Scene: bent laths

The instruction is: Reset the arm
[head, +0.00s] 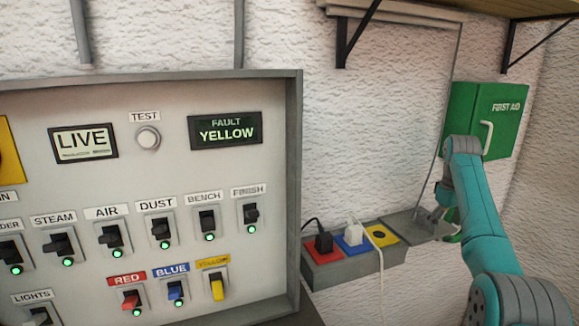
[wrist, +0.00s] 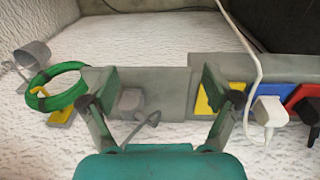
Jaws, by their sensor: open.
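My gripper (wrist: 160,88) is open, its two fingers apart in the wrist view. A grey plug (wrist: 131,100) with a short grey cord shows between the fingers, in front of a grey ledge (wrist: 165,80); contact cannot be told. In the head view my gripper (head: 436,212) is at the end of my teal arm, by the grey ledge (head: 400,222) right of the socket strip. The yellow socket (head: 380,236) is empty. A white plug (head: 354,233) sits in the blue socket and a black plug (head: 323,241) in the red one.
The switch panel (head: 120,180) fills the left; its display (head: 225,130) reads FAULT YELLOW. The yellow switch (head: 217,288) shows no lit lamp. A green first aid box (head: 475,110) hangs behind my arm. A green coil (wrist: 68,75) hangs on a yellow hook.

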